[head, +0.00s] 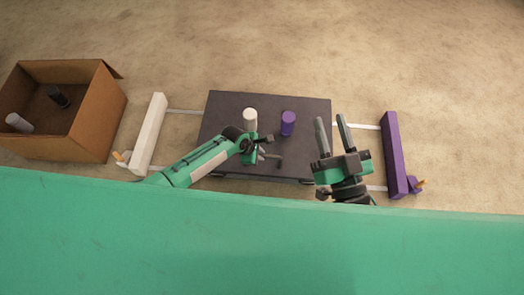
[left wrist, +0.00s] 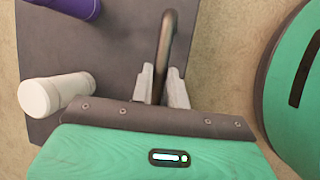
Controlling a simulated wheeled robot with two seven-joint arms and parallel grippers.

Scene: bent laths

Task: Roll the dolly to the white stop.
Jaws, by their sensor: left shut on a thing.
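The dark grey dolly (head: 226,107) stands between the two stops, with a gap on each side. A white cylinder (head: 250,117) and a purple cylinder (head: 288,123) stand on it. The white stop (head: 150,133) is a long bar to the left of the dolly. My left gripper (head: 263,149) is over the near part of the dolly. In the left wrist view its fingers are shut on the dolly's dark curved handle (left wrist: 167,35), beside the white cylinder (left wrist: 45,96). My right gripper (head: 331,119) is open and empty, at the dolly's right edge.
A purple stop (head: 394,155) lies to the right. Pale rails (head: 184,111) run between the stops. An open cardboard box (head: 90,125) with a white and a dark cylinder stands at far left. A green surface (head: 260,250) fills the near side.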

